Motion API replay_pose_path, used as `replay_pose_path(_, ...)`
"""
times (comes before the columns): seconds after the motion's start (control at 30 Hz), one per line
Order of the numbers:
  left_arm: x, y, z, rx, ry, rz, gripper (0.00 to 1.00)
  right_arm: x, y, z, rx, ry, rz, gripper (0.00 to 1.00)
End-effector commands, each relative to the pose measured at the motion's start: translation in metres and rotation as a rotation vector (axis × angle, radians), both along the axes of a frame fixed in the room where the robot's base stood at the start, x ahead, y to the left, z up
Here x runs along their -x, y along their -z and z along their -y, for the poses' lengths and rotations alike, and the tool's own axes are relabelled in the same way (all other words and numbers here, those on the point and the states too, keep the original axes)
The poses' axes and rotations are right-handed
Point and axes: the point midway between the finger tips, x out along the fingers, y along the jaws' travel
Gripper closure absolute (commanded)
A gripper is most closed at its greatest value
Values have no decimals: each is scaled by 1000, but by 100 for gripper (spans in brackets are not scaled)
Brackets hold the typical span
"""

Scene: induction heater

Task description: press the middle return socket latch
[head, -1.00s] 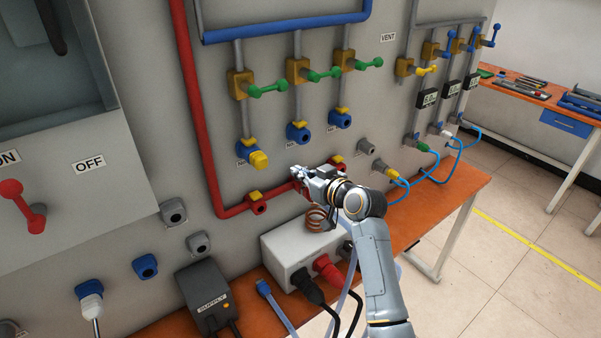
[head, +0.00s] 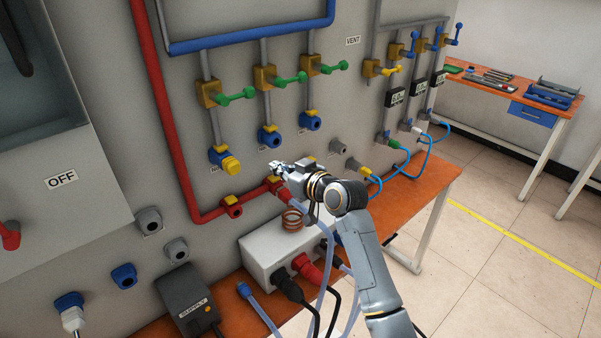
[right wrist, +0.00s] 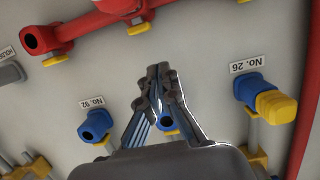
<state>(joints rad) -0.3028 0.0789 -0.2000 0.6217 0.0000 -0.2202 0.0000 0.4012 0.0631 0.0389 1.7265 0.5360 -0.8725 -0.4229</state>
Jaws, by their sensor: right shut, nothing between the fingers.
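Red return sockets sit along the red pipe (head: 166,120) on the grey panel. The left one (head: 232,206) is clear to see, with a yellow latch on top. The middle return socket (head: 275,184) sits close below my right fingertips, and its yellow latch also shows in the right wrist view (right wrist: 138,28). The right-hand return socket is hidden by my arm in the head view but shows in the right wrist view (right wrist: 40,38). My right gripper (head: 276,168) is shut and empty, its fingertips (right wrist: 158,70) apart from the latch in the wrist picture. My left gripper is out of view.
Blue sockets, one with a yellow plug (head: 226,162), line the panel above the red ones. A white box (head: 262,258) with a copper coil (head: 292,219) and cables stands on the orange bench (head: 425,200) below. A clear hose (head: 322,275) hangs near my arm.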

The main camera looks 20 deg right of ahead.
Motion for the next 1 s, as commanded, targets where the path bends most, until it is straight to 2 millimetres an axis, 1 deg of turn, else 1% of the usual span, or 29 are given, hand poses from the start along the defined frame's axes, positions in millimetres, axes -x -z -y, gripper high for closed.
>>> replay_pose_path(0.03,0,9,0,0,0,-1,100,10,3,3,4,0,1,100)
replay_pose_path(0.2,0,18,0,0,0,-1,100,40,-6,15,2,1,5,100)
replay_pose_path(0.3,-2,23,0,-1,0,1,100,55,-12,20,1,0,6,100)
replay_pose_path(0.4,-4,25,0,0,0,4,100,65,-15,24,0,0,5,100)
replay_pose_path(0.6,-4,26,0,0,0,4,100,74,-19,26,-1,0,5,100)
replay_pose_path(1.0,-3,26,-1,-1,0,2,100,73,-20,26,-2,0,6,100)
